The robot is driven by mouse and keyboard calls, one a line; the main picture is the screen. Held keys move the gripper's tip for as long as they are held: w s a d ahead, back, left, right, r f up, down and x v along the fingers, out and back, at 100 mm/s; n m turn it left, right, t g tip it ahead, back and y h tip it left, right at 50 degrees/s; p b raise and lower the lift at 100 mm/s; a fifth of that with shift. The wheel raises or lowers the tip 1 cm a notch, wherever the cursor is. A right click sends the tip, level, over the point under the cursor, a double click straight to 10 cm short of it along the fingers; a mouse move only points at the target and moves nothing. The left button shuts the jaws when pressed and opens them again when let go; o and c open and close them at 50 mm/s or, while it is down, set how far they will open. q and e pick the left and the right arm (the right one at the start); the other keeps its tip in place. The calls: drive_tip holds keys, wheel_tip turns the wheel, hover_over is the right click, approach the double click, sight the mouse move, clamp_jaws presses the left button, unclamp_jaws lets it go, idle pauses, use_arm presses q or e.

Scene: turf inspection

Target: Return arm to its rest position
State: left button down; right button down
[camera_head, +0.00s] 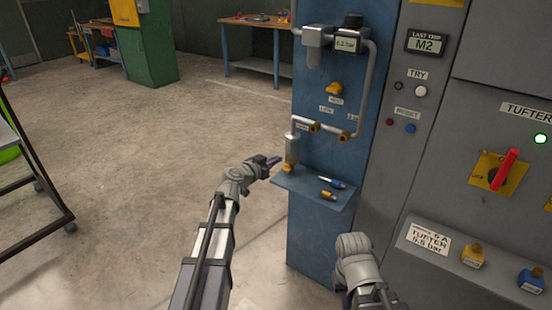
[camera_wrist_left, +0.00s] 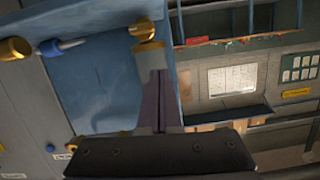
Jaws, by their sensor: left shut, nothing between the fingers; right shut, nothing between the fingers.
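My left gripper (camera_head: 272,161) is shut and empty, just left of the small shelf (camera_head: 325,200) on the blue panel. In the left wrist view its dark fingers (camera_wrist_left: 158,100) are together, close to a brass-ended fitting (camera_wrist_left: 145,28); I cannot tell whether they touch. That fitting (camera_head: 290,165) stands at the shelf's left end. My right arm rises from the bottom in front of the grey cabinet; its gripper (camera_head: 362,262) is shut, its fingertips not clearly seen.
A blue-ended fitting (camera_head: 332,182) and a brass one (camera_head: 328,195) lie on the shelf. A red-handled switch (camera_head: 505,168) sits on the cabinet at right. Open floor (camera_head: 130,170) lies left; a trolley (camera_head: 40,235) stands at the left edge.

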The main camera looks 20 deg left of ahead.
use_arm(q)
drive_tip(key=p+v, duration=0.1)
drive_tip(key=v, duration=0.7)
drive_tip(key=s+d+m+g+p, duration=0.1)
drive_tip(key=s+d+g+p, duration=0.25)
drive_tip(key=d, duration=0.35)
drive_tip(key=s+d+r+g+h+p, duration=0.1)
drive_tip(key=s+d+g+p, duration=0.1)
drive_tip(key=s+d+p, duration=0.3)
drive_tip(key=s+d+m+g+p, duration=0.1)
drive_tip(key=s+d+g+p, duration=0.2)
drive_tip(key=d, duration=0.5)
drive_tip(key=s+r+n+g+y+p, duration=0.1)
drive_tip(key=s+r+g+y+p, duration=0.1)
drive_tip(key=s+p, duration=0.3)
drive_tip(key=s+r+n+g+y+p, duration=0.1)
drive_tip(key=s+r+g+y+p, duration=0.2)
drive_tip(key=s, duration=0.7)
drive_tip(key=g+y+p, duration=0.1)
drive_tip(key=y+p, duration=0.1)
drive_tip(key=p, duration=0.1)
drive_tip(key=shift+s+n+p, duration=0.3)
drive_tip(key=shift+s+n, duration=0.05)
drive_tip(key=shift+n, duration=0.05)
drive_tip(key=shift+d, duration=0.1)
